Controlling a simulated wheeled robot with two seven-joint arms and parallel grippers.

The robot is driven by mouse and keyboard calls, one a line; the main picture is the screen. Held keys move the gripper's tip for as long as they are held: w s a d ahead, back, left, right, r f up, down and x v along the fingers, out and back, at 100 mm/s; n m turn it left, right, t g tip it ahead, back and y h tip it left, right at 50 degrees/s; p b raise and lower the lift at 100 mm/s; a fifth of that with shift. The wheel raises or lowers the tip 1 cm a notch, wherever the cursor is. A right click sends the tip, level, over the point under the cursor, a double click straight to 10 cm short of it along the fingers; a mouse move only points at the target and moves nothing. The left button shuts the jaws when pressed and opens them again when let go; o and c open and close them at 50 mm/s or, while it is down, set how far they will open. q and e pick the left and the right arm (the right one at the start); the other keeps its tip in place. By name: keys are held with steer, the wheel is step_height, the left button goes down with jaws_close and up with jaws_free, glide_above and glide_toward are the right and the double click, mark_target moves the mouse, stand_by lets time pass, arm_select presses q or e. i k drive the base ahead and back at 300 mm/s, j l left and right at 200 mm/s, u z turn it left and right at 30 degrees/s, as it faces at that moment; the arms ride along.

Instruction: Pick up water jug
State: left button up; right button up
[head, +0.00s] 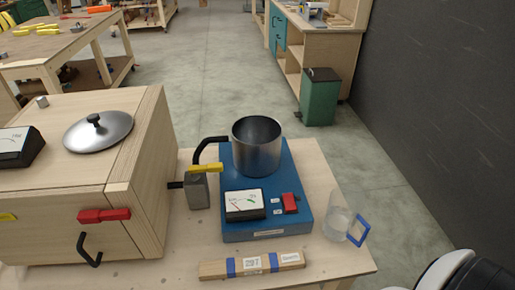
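A clear jug with a blue handle (338,222) stands upright near the right edge of the light wooden table (320,265). Its blue handle points to the right and toward the viewer. It stands just right of a blue heater box and looks apart from it. Neither my left nor my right gripper is in view. A white and black rounded part at the lower right corner looks like part of my own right arm, well apart from the jug.
A metal pot with a black handle (256,150) sits on the blue box (268,226). A wooden block with blue bands (252,266) lies in front. A large wooden box (80,180) with a metal lid (99,131) stands left. A dark wall (440,110) rises right.

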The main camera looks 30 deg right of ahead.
mark_target(337, 224)
steer(key=z, duration=1.75)
